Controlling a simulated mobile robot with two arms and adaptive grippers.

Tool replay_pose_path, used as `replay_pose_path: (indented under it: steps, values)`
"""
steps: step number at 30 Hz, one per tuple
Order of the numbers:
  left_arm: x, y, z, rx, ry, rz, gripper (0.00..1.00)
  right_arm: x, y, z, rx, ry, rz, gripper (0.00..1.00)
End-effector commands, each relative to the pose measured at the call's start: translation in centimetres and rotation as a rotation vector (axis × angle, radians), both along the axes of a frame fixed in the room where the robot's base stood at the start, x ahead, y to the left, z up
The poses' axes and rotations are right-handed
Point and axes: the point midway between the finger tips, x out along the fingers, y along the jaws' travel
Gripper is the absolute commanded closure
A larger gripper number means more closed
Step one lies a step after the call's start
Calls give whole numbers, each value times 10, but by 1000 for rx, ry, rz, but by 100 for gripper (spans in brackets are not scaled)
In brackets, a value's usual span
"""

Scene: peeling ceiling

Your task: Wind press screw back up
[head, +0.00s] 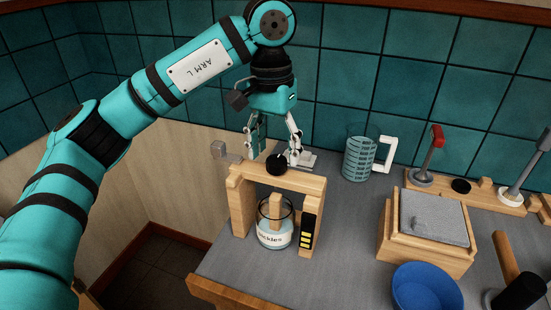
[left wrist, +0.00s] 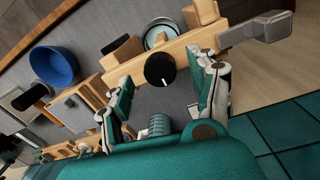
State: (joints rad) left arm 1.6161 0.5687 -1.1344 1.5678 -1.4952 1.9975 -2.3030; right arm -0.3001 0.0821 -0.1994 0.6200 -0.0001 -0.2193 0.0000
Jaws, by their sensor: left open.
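The wooden press (head: 285,180) stands on the grey counter, with a round black screw knob (head: 275,163) on its top beam. In the left wrist view the knob (left wrist: 160,69) carries a white mark. A glass jar (head: 276,232) with a label stands under the beam, with a wooden block at its mouth. My left gripper (head: 274,150) points down over the knob from behind. Its two fingers (left wrist: 166,92) are spread wide, one to each side of the knob, with nothing held. Whether they reach down to the knob's height is unclear. My right gripper is not in view.
A measuring jug (head: 359,155) stands behind, right of the press. A wooden box with a grey slab (head: 433,218), a blue bowl (head: 425,288) and a red-topped lever (head: 431,152) are further right. A grey metal piece (left wrist: 262,29) sticks out at the press's side. The tiled wall is close behind.

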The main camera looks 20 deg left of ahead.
Motion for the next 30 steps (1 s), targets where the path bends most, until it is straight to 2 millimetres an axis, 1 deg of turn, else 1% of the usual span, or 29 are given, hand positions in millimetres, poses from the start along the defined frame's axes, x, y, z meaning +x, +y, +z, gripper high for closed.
replay_pose_path:
  steps: [3,6,15,17,28,30]
  values:
    - [0,0,-12,2,1,1,39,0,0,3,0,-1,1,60]
    - [0,-1,-18,2,0,0,39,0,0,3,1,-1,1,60]
    - [0,-1,-21,1,-1,1,39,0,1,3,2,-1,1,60]
    - [0,-1,-21,1,-1,1,46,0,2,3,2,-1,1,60]
    - [0,-1,-21,1,-1,1,94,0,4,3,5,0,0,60]
    - [0,-1,-20,1,-1,1,95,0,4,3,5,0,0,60]
